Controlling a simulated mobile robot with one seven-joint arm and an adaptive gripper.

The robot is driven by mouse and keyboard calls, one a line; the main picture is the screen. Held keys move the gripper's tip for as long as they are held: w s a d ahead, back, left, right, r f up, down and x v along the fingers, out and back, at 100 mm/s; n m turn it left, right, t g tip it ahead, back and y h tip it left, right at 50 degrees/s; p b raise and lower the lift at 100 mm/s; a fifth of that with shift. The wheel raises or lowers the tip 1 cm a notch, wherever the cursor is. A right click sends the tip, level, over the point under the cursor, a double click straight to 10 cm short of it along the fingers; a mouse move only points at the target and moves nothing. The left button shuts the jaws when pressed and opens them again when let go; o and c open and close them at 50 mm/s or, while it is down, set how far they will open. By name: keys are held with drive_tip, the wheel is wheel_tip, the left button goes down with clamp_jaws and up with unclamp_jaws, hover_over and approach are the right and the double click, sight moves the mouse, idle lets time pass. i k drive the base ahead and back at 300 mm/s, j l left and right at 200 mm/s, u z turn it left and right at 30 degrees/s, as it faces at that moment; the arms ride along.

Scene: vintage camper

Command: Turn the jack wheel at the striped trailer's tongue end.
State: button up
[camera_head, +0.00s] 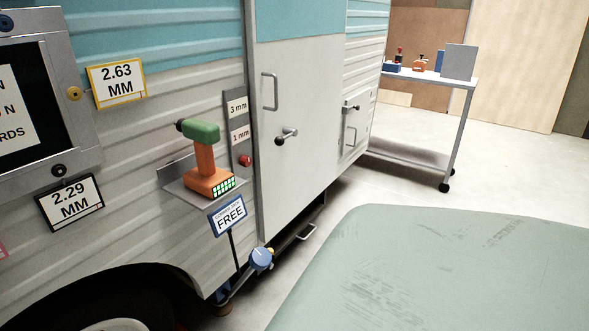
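The trailer (120,140) fills the left and middle of the head view, with ribbed siding in teal over off-white. Its door (310,110) is shut, with handles on the face. Low beneath the siding is a small round blue knob (260,259) with a yellow part beside it; I cannot tell whether it is the jack wheel. A "FREE" sign (228,216) is just above it. A tire (110,290) shows at the bottom left. I cannot make out the tongue end. My gripper is not in view.
An orange and green drill (207,175) stands on a small wall shelf. A grey cart (455,110) on casters with small items stands at the back right. A large scuffed pale green surface (450,270) covers the lower right. Bare floor (510,160) shows beyond it.

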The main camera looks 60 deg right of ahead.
sight(260, 259)
drive_tip(key=z, duration=1.6)
